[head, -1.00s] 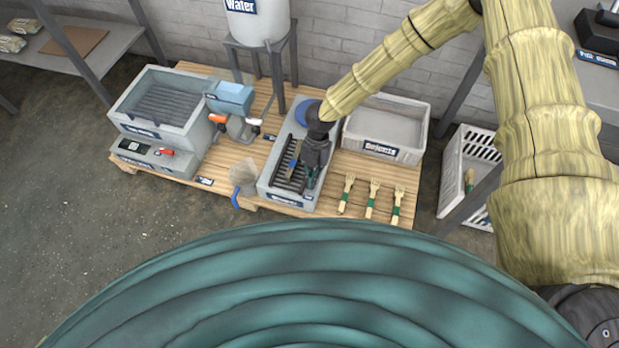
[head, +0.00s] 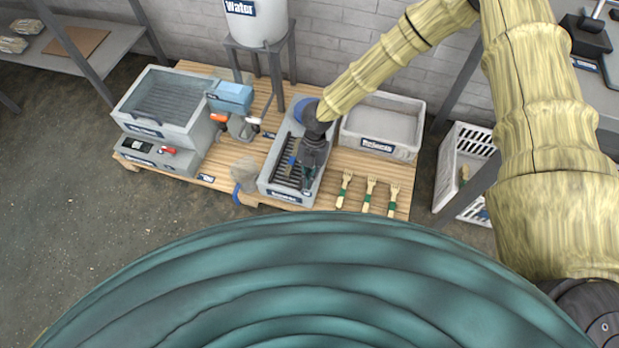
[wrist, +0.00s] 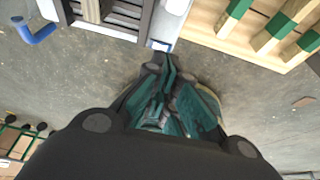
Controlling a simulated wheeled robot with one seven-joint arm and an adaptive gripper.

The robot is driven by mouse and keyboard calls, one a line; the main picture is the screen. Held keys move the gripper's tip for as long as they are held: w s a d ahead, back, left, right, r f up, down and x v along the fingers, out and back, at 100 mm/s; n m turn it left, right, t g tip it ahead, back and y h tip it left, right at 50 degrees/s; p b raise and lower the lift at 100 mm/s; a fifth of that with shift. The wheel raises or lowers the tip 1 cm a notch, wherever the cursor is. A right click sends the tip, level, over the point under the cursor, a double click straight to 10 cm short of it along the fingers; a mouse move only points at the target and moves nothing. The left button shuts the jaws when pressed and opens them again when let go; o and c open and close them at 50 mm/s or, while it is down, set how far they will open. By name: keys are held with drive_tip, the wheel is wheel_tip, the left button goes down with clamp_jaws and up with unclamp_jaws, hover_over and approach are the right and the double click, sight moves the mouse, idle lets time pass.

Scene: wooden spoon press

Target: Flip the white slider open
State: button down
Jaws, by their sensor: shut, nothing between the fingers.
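My gripper (head: 308,183) is at the front right corner of a grey slatted tray (head: 267,175) on the pallet table. In the wrist view my gripper (wrist: 167,68) has its green fingers together and empty. Their tips are close to a pale grey edge strip (wrist: 165,25) of the tray, with a small white and blue patch (wrist: 161,46) just by them. I cannot tell whether this patch is the white slider or a label, or whether the fingers touch it. No slider shows clearly in the head view, and my gripper hides part of the tray.
Several wooden forks with green bands (head: 369,194) lie right of the tray. A grey bin (head: 381,120) stands behind them. A grey basin unit (head: 160,110) with a blue-topped device (head: 230,97) stands left. A water tank (head: 257,22) is at the back.

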drive_tip(key=p+v, duration=0.1)
drive_tip(key=v, duration=0.5)
drive_tip(key=shift+a+r+p, duration=0.2)
drive_tip(key=shift+r+p, duration=0.1)
drive_tip(key=shift+r, duration=0.1)
drive_tip(key=shift+w, duration=0.1)
drive_tip(key=s+d+f+n+t+h, duration=0.2)
drive_tip(key=s+d+f+n, duration=0.35)
drive_tip(key=n, duration=0.55)
drive_tip(key=s+d+f+n+t+h, duration=0.1)
drive_tip(key=s+d+f+n+h, duration=0.1)
drive_tip(key=s+d+n, duration=0.7)
drive_tip(key=s+d+r+n+y, duration=0.25)
drive_tip(key=s+n, duration=0.85)
drive_tip(key=n, duration=0.8)
wheel_tip(320, 180, up, 26)
drive_tip(key=n+p, duration=0.1)
drive_tip(key=p, duration=2.5)
drive_tip(key=shift+s+d+r, duration=0.2)
drive_tip(key=shift+s+d, duration=0.05)
drive_tip(key=shift+s, duration=0.1)
